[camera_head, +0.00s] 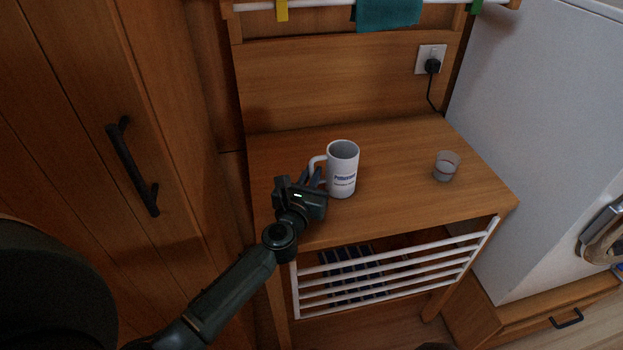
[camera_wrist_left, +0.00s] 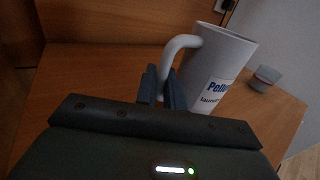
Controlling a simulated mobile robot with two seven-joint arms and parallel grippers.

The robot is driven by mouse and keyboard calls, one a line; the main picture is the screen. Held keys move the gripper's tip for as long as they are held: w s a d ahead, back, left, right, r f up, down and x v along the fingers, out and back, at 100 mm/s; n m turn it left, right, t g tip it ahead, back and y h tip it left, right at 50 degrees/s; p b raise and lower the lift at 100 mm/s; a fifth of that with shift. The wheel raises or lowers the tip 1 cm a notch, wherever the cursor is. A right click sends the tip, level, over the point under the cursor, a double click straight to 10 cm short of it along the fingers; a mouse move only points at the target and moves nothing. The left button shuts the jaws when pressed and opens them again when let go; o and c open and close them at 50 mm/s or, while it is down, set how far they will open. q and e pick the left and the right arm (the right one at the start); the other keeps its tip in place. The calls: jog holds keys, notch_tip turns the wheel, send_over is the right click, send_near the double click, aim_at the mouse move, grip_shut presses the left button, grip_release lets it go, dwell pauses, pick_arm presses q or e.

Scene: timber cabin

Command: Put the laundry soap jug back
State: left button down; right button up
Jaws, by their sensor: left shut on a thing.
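The laundry soap jug is a white mug-shaped jug (camera_head: 343,170) with a side handle and a blue-lettered label. It stands upright, or nearly so, at the middle of the wooden table top. My left gripper (camera_head: 314,178) is at the jug's left side, shut on its handle. In the left wrist view the jug (camera_wrist_left: 222,70) fills the upper right, and the fingers of my left gripper (camera_wrist_left: 165,88) close around the lower handle. Whether the jug's base touches the table is hard to tell. My right gripper is not in view.
A small clear cup (camera_head: 446,166) stands on the table (camera_head: 400,200) to the jug's right. A white rack (camera_head: 390,275) is below the top. A plug and cord (camera_head: 433,68) hang at the back. A tall cabinet with a black handle (camera_head: 132,165) is left; a white appliance (camera_head: 545,110) is right.

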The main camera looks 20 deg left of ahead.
pick_arm(q)
jog(key=c, duration=1.5)
grip_release()
jog(key=shift+f, duration=0.1)
